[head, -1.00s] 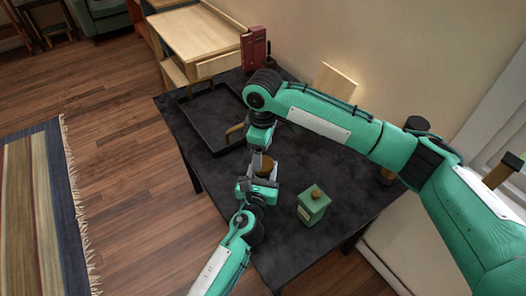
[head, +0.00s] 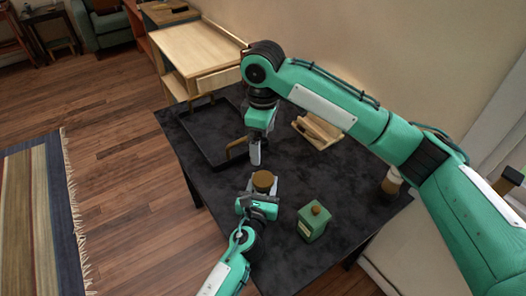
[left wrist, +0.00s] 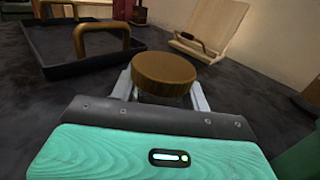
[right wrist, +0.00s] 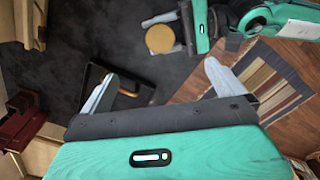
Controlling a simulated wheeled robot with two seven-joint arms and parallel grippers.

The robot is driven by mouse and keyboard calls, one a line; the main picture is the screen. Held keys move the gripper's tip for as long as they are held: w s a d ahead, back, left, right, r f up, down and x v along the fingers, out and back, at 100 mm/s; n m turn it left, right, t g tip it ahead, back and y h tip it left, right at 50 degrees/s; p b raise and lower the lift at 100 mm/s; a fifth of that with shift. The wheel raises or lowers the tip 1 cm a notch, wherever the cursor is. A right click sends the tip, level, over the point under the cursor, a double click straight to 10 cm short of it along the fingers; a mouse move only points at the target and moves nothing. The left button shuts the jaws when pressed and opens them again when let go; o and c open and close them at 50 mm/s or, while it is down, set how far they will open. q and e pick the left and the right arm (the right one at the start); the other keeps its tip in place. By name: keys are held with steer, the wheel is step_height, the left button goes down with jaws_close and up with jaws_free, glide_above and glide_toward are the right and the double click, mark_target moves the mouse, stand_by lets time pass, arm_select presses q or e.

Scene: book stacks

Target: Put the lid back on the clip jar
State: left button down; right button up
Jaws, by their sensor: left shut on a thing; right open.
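The round brown lid (head: 263,178) sits on top of the clip jar (left wrist: 162,99) and looks level. The lid also shows in the left wrist view (left wrist: 164,72) and the right wrist view (right wrist: 160,39). My left gripper (head: 262,189) is shut on the jar, with a finger on each side below the lid. The lid and fingers hide most of the jar, so its clips do not show. My right gripper (head: 256,152) is open and empty, beyond the jar and apart from the lid.
A wooden stand (head: 318,131) is near the wall. Another lidded jar (head: 391,183) stands at the right. Dark tabletop between them is clear.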

step_height(320, 180, up, 2)
steer(key=shift+r, duration=0.1)
arm_select(q)
steer(key=c, duration=0.6)
jaws_free()
steer(key=shift+s+a, duration=0.1)
steer(key=shift+s, duration=0.45)
steer(key=b+v, duration=0.1)
steer(key=v, duration=1.1)
steer(key=shift+s, duration=0.35)
arm_select(e)
steer(key=shift+f, duration=0.75)
